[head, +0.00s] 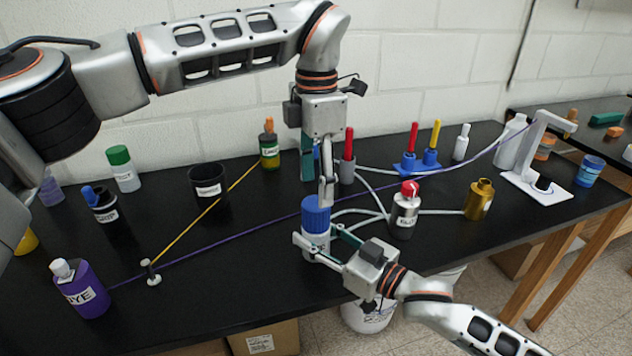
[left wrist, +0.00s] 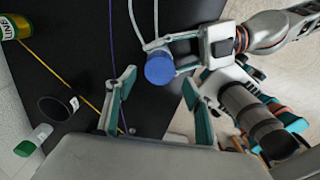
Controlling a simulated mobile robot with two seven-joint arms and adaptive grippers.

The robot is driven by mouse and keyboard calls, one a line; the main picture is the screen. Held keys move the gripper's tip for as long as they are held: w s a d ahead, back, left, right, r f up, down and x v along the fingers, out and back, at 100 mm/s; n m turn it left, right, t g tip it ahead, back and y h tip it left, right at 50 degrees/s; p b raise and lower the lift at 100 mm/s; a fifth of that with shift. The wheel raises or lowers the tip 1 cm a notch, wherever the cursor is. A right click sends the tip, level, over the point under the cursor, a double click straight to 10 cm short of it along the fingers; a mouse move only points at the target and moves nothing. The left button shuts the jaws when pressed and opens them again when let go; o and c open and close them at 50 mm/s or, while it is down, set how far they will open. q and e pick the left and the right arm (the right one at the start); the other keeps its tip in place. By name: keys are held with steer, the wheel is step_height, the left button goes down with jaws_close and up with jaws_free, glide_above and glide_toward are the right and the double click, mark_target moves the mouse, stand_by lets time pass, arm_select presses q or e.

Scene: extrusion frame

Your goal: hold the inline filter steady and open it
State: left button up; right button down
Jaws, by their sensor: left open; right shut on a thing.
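The inline filter (head: 316,241) stands upright near the table's front edge, with a pale labelled body and a ribbed blue cap (head: 315,212). My right gripper (head: 320,246) is shut around the body from the front right, below the cap. My left gripper (head: 318,188) is open and points down just above the cap. In the left wrist view, the blue cap (left wrist: 160,68) shows from above, just beyond the spread fingers of my left gripper (left wrist: 158,88). I cannot tell whether a finger touches the cap. Part of the body is hidden behind my right gripper.
A red-topped metal bottle (head: 404,216) and a gold can (head: 479,200) stand to the right. Pale tubes run behind the filter. A purple cord (head: 230,241) and a yellow cord (head: 200,218) cross the black table (head: 240,290). A purple dye bottle (head: 82,292) stands front left.

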mark_target(316, 203)
arm_select(q)
steer(key=m, duration=0.7)
steer(key=shift+m, duration=0.3)
steer(key=m, duration=0.6)
steer(key=shift+f+m, duration=0.1)
steer(key=shift+m, duration=0.3)
steer(key=shift+f, duration=3.95)
